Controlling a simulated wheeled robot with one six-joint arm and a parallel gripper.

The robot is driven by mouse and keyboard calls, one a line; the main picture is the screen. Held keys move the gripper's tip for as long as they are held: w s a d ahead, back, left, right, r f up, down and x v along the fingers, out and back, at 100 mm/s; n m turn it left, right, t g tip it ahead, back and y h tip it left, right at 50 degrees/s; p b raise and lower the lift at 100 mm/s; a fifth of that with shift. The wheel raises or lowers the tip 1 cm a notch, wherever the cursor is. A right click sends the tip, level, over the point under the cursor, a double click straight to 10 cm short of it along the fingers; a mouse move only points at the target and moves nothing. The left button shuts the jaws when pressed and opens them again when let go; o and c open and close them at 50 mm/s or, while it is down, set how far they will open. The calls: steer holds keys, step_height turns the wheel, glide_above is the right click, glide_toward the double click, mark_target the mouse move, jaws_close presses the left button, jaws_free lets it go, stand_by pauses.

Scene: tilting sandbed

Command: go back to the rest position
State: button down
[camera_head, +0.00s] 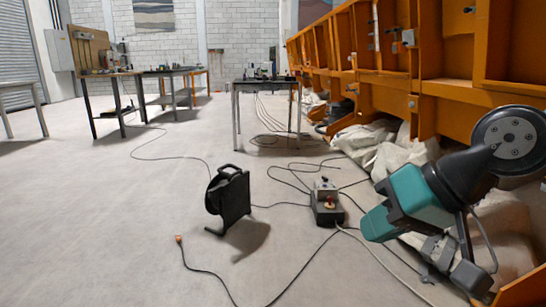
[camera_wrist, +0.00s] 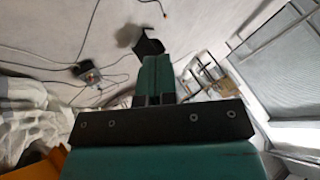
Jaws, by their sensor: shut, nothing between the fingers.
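My gripper (camera_head: 376,222) is at the right of the head view, a teal body with black parts, held in the air in front of the orange steel frame. In the wrist view its teal fingers (camera_wrist: 154,75) point away from the camera, pressed together with nothing between them. A dark bar crosses in front of the fingers' base and hides part of it. The gripper touches nothing that I can see.
A black cable reel (camera_head: 229,197) and a small control box (camera_head: 327,207) stand on the floor among loose cables. The orange frame (camera_head: 440,60) with white sacks (camera_head: 385,150) fills the right. Tables (camera_head: 266,84) stand further back. The floor at left is open.

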steer(key=s+n+g+h+p, duration=0.3)
steer(key=s+n+g, duration=0.2)
steer(key=s, duration=0.7)
step_height(320, 180, up, 37)
steer(key=p, duration=3.7)
steer(key=shift+w+t, duration=0.15)
steer(key=shift+t, duration=0.15)
steer(key=shift+d+r, duration=0.1)
